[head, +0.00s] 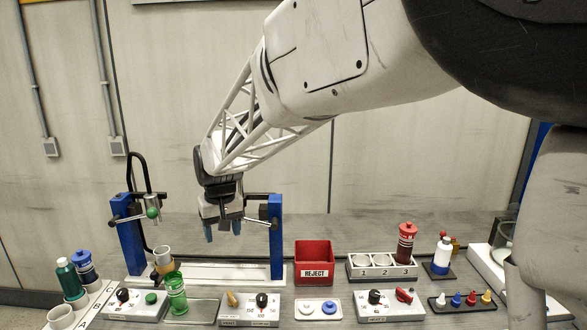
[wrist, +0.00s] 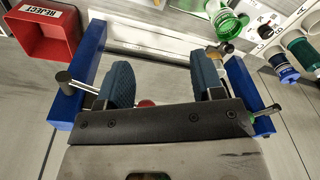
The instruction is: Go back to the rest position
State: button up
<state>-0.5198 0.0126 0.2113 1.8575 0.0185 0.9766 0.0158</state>
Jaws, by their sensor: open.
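My gripper (head: 222,230) hangs from the arm above the bench, between the two blue posts of a pump frame. Its two blue fingers point down and stand apart with nothing between them. In the wrist view my gripper (wrist: 168,82) also shows open and empty. The left blue post (head: 130,247) carries a black hose and a nozzle with a green knob (head: 152,212). The right blue post (head: 276,237) has a metal rod beside the gripper. A small red round part shows behind the fingers in the wrist view; I cannot tell what it is.
A red REJECT bin (head: 314,262) stands right of the frame. A numbered rack (head: 382,268) holds a dark red bottle (head: 406,243). A green transparent bottle (head: 176,294), control boxes and small coloured parts line the front.

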jog(key=s+d+r+m, duration=0.1)
jog(key=s+d, duration=0.4)
jog(key=d, duration=0.3)
jog(key=s+d+r+m+t, duration=0.15)
jog(key=s+d, duration=0.25)
jog(key=d, duration=0.4)
jog(key=s+d+r+m+g, duration=0.1)
jog(key=s+d+r, duration=0.1)
jog(key=s+d, duration=0.4)
jog(key=s+d+f+m, duration=0.1)
jog(key=s+d+f, duration=0.1)
jog(key=s+d, duration=0.5)
jog(key=s+d+f+m+t, duration=0.1)
jog(key=s+d+f, duration=0.1)
jog(key=s+d, duration=0.5)
jog(key=s, duration=0.3)
jog(key=shift+f+h, duration=0.35)
jog(key=shift+h, duration=0.05)
